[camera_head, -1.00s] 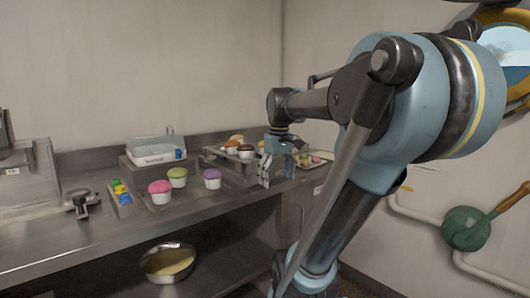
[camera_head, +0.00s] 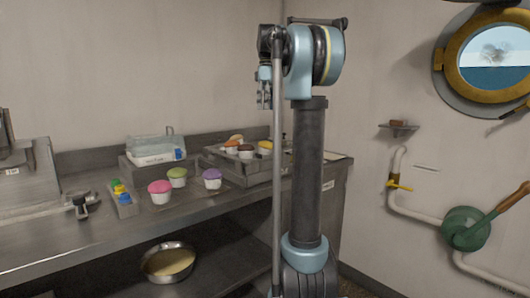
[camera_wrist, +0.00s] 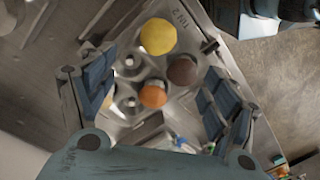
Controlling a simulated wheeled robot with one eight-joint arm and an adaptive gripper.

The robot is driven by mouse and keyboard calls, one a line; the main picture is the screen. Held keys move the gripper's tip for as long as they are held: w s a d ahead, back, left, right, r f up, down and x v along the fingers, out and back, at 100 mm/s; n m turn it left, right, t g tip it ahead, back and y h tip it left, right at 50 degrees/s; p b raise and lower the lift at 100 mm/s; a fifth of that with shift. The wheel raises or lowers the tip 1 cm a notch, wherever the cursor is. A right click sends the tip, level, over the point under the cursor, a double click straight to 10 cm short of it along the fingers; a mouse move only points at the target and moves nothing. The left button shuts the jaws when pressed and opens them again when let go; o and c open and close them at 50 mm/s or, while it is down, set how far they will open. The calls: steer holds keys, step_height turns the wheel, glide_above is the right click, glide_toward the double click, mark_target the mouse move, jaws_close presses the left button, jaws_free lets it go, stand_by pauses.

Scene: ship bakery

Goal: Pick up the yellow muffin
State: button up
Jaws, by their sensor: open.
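The yellow muffin (camera_head: 265,146) sits at the right end of a raised metal muffin tin (camera_head: 238,172) on the counter. In the wrist view the yellow muffin (camera_wrist: 158,37) is at the top of the tin, beyond a brown muffin (camera_wrist: 184,71) and an orange muffin (camera_wrist: 152,97). My gripper (camera_head: 264,98) hangs pointing down, well above the tin. The wrist view shows its fingers (camera_wrist: 155,78) open and apart with nothing held; the yellow muffin lies near the upper edge of the gap between them.
Pink (camera_head: 160,187), green (camera_head: 177,175) and purple (camera_head: 212,175) cupcakes stand left of the tin. A clear-and-white container (camera_head: 152,156) is behind them. A bowl (camera_head: 168,262) rests on the lower shelf. The space around my raised gripper looks clear.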

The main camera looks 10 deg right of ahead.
steer(key=w, duration=0.1)
glide_toward(266, 145)
steer(key=w+f, duration=0.2)
steer(key=f, duration=0.1)
steer(key=w+f, duration=0.1)
steer(key=f, duration=0.1)
steer(key=shift+f, duration=0.2)
steer(key=shift+s+f, duration=0.15)
steer(key=shift+f, duration=1.2)
steer(key=shift+s+f, duration=0.2)
steer(key=shift+f, duration=1.15)
steer(key=c, duration=0.9)
